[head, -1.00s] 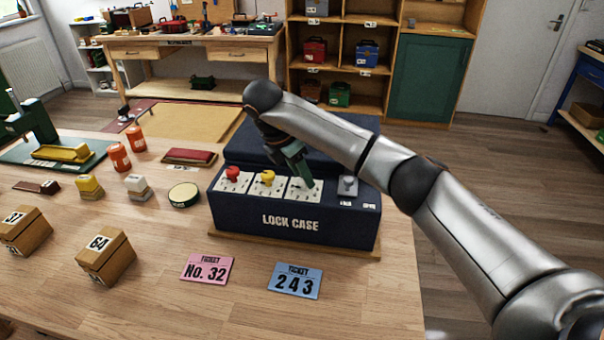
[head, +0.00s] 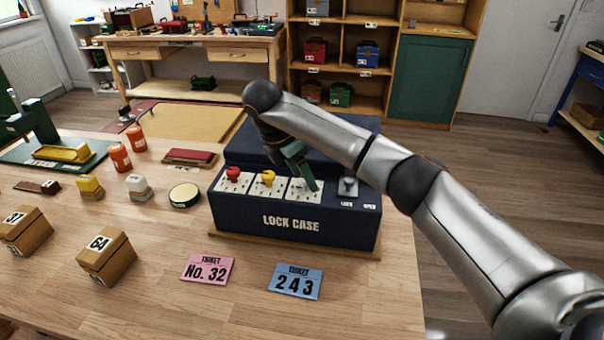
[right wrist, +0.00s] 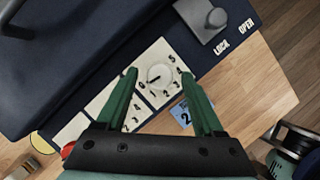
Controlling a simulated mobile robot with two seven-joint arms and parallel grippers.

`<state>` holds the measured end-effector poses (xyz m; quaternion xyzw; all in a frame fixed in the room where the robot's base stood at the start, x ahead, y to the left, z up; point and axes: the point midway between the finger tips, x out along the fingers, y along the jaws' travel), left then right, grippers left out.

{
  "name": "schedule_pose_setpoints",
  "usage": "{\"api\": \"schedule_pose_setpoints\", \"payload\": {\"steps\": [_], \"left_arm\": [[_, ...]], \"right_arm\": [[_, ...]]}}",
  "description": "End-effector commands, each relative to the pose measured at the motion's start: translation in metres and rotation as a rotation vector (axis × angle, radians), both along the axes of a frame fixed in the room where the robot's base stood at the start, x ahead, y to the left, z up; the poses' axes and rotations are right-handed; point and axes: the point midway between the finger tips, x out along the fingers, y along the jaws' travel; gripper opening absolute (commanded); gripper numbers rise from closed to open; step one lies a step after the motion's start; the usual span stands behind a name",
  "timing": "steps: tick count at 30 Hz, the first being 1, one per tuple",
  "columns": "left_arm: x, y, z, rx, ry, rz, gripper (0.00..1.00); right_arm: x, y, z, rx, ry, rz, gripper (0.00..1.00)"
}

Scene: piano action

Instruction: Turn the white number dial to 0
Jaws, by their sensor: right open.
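The white number dial (right wrist: 160,76) shows in the right wrist view as a round white knob on a white plate (right wrist: 147,60) ringed with digits. A thin dark mark on it seems to lean to the lower left; I cannot tell surely which digit it meets. My right gripper (right wrist: 159,73) is open, one finger on each side of the dial, with gaps showing. In the head view my right gripper (head: 312,186) is over the rightmost plate of the lock case (head: 232,214) and hides the dial. My left gripper is not in view.
A red knob (head: 233,173) and a yellow knob (head: 268,178) stand left of the gripper. A grey lever (head: 348,186) stands on the right, by LOCK and OPEN labels. A pink ticket (head: 207,269) and a blue ticket reading 243 (head: 295,281) lie in front.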

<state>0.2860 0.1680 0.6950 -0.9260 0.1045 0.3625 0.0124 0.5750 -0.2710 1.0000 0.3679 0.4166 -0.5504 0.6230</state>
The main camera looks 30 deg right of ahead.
Motion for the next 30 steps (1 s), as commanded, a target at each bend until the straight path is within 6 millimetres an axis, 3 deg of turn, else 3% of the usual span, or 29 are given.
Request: {"api": "schedule_pose_setpoints", "payload": {"steps": [8, 21, 30], "left_arm": [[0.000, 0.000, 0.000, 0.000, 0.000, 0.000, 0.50], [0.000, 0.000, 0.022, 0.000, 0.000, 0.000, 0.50], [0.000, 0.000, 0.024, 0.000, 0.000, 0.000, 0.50]], "right_arm": [[0.000, 0.004, 0.011, -0.001, -0.002, 0.001, 0.69], [-0.004, 0.037, 0.095, -0.003, -0.004, 0.000, 0.69], [-0.006, 0.047, 0.116, 0.000, 0.000, 0.000, 0.69]]}}
